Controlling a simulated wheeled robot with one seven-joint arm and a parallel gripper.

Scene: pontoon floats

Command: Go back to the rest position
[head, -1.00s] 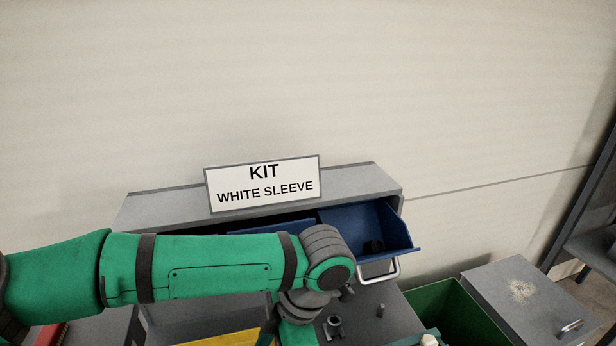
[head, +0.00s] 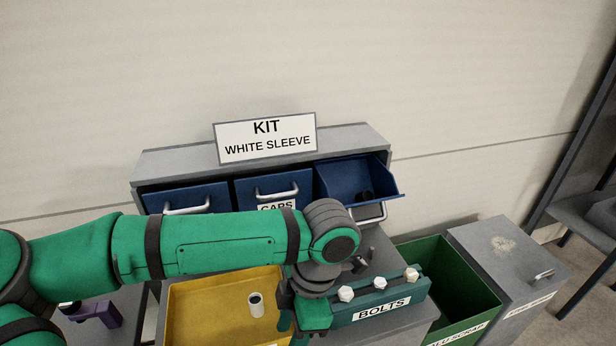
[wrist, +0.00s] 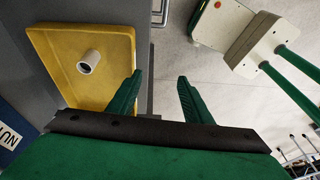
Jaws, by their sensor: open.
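My green arm reaches across the head view from the left. My gripper (wrist: 160,88) is open in the wrist view, with nothing between its two green fingers. It hangs beside the yellow tray (wrist: 50,50), over the tray's edge and the floor. A white sleeve (wrist: 89,62) stands or lies in the tray; it also shows in the head view (head: 256,304), left of my gripper. A sign (head: 265,140) reading "KIT WHITE SLEEVE" stands on the grey drawer cabinet (head: 160,160).
The right blue drawer (head: 352,184) is pulled open and holds a dark part. A bolts rack (head: 378,301) with white-headed bolts sits right of my gripper. A green bin (head: 450,270) and a grey lidded box (head: 515,255) stand further right. A purple part (head: 103,313) lies at left.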

